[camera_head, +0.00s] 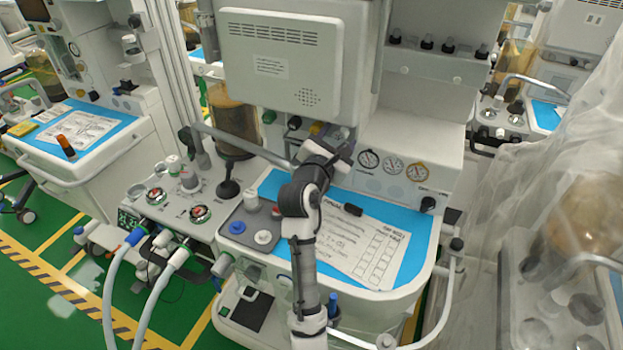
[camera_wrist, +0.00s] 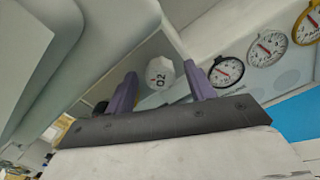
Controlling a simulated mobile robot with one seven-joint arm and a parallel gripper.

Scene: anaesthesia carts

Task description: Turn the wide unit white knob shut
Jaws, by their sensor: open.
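The white knob (camera_wrist: 160,73), faceted and marked O2, is on a grey panel of the wide unit (camera_head: 400,150). In the wrist view it shows between the two purple fingers of my gripper (camera_wrist: 160,76), beyond their tips. The fingers stand apart on either side of it, with nothing held. In the head view my gripper (camera_head: 338,153) is raised in front of the panel under the monitor, left of the gauges. There my gripper and arm make the knob hard to pick out.
Several round gauges (camera_head: 392,166) sit right of my gripper; they also show in the wrist view (camera_wrist: 226,71). The monitor (camera_head: 280,60) overhangs above. A grey rail (camera_head: 240,143) runs left of my gripper. Below lies a blue worktop (camera_head: 415,215) with a paper sheet (camera_head: 365,240).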

